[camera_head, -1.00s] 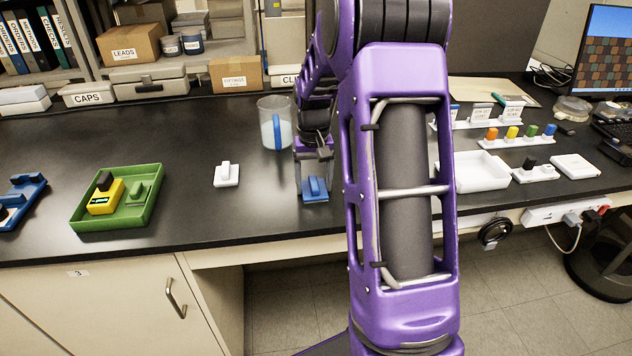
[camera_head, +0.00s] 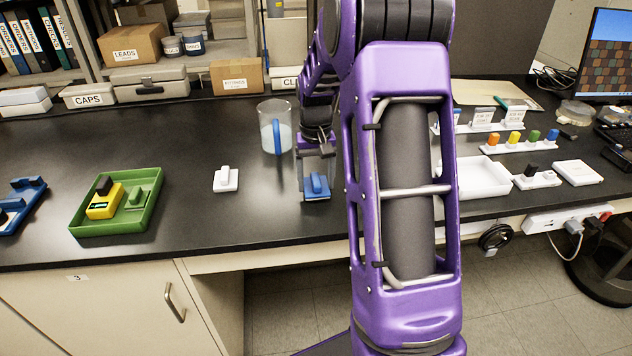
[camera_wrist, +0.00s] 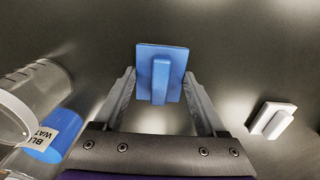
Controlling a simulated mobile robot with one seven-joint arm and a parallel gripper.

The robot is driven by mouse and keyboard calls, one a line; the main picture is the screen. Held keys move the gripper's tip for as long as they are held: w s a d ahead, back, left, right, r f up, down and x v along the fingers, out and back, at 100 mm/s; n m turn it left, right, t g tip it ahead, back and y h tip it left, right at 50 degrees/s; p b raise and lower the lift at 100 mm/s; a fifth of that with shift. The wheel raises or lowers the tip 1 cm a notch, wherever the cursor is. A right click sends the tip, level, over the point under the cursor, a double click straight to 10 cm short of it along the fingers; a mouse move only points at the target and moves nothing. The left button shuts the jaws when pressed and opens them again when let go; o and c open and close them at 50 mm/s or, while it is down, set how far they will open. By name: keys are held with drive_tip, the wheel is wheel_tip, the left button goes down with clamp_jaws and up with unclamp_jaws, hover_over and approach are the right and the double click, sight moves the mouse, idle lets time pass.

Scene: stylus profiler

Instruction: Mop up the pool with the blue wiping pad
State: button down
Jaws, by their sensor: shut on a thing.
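The blue wiping pad (camera_head: 317,186), a flat blue square with a raised grip bar, is under my gripper (camera_head: 316,178) near the front of the black bench. In the wrist view the pad (camera_wrist: 175,56) sits between the fingertips of my gripper (camera_wrist: 159,76), which is shut on it. I cannot tell whether its underside touches the bench. I cannot make out the pool's outline; bright patches on the dark bench look like glare, and my arm hides part of the surface.
A white pad (camera_head: 226,180) lies to the left, then a green tray (camera_head: 152,208) holding a yellow device. A white tray (camera_head: 484,178) is right of my arm. Bench is bare between white pad and gripper.

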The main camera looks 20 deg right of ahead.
drive_tip(key=shift+a+r, duration=0.1)
drive_tip(key=shift+r, duration=0.4)
drive_tip(key=shift+r+p, duration=0.85)
drive_tip(key=shift+r, duration=1.9)
